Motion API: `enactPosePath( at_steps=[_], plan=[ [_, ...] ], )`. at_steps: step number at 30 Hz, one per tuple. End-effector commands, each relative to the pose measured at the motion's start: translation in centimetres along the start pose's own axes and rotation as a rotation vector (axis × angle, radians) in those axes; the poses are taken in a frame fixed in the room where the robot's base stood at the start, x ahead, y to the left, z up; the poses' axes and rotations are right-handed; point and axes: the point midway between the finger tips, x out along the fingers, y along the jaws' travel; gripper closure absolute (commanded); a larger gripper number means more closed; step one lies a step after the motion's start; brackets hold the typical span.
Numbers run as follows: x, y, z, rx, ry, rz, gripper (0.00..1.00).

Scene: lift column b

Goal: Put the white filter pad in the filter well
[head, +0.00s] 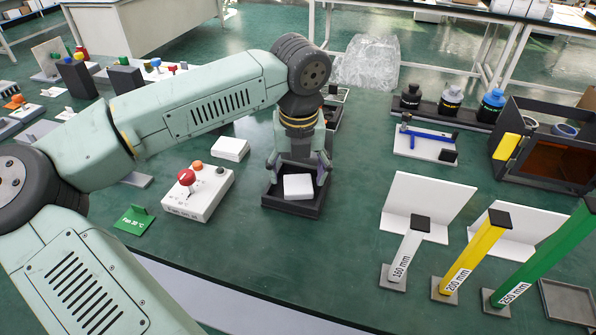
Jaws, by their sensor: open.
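A white square pad (298,187) lies inside a dark, open, square tray (290,208) near the middle of the bench. I cannot tell for certain whether this tray is the filter well. My gripper (299,170) points down over the tray with its fingers spread, one on each side of the pad. I cannot tell whether the fingers touch the pad. The gripper hides the tray's back part. A second white block (230,149) lies on the bench to the left of the gripper.
A white control box (198,193) with a red knob stands left of the tray, near a green sign (134,220). White (407,255), yellow (470,260) and green (541,255) posts stand at the right. Another shallow tray (567,301) lies far right. Bench between tray and posts is clear.

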Motion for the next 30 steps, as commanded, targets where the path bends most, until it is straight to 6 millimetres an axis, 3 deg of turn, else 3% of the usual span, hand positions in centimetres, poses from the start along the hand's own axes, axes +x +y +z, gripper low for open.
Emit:
enactPosePath(
  at_steps=[9,15,30],
  plan=[
    [-7.5,0.1,0.1,-0.003,-0.007,0.002,0.31],
    [-10.4,0.1,0.1,-0.002,-0.005,0.001,0.31],
    [-11.3,-0.3,-0.1,0.008,-0.005,-0.013,0.31]
  ],
)
